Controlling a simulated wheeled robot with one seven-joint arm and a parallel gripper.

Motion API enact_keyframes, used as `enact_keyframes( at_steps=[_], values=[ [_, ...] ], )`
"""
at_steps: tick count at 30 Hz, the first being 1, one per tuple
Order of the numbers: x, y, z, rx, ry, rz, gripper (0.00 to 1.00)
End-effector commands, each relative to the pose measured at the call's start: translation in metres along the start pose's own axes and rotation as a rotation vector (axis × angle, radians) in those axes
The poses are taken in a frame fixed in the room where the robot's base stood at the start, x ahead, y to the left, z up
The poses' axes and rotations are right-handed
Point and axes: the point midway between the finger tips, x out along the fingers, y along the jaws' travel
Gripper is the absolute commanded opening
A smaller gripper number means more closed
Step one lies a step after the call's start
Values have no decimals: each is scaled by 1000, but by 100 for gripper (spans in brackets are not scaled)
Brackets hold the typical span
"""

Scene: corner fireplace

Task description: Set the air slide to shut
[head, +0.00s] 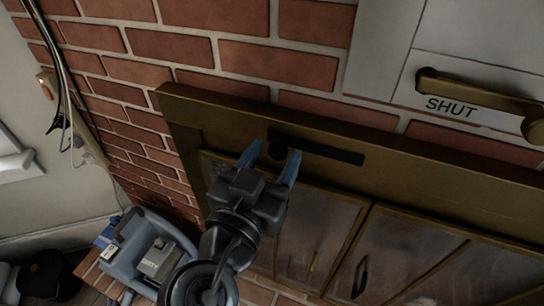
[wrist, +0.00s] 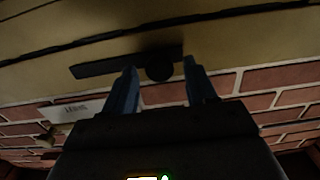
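The air slide is a dark slot (head: 335,153) with a round dark knob (head: 277,149) at its left end, set in the brass top rail of the fireplace front. In the wrist view the slot (wrist: 105,67) appears turned around, and the knob (wrist: 159,70) is near its right end. My gripper (head: 271,158) is open, its blue fingers pointing at the rail, one on each side of the knob. In the wrist view the knob shows between the two fingertips (wrist: 159,66); I cannot tell whether either touches it. No marking is readable beside the slot.
Glazed doors (head: 310,240) lie below the rail. Brick wall (head: 170,48) surrounds it. A blue-grey caddy (head: 135,265) stands at lower left, near hanging cables (head: 62,75).

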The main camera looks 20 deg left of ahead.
Motion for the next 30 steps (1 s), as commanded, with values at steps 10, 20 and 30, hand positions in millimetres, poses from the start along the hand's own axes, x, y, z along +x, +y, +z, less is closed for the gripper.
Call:
enact_keyframes(
  at_steps=[10, 20, 30],
  values=[
    [0, 0, 0, 0, 0, 0, 22],
    [0, 0, 0, 0, 0, 0, 0],
    [0, -11, 4, 2, 1, -1, 0]
  ],
)
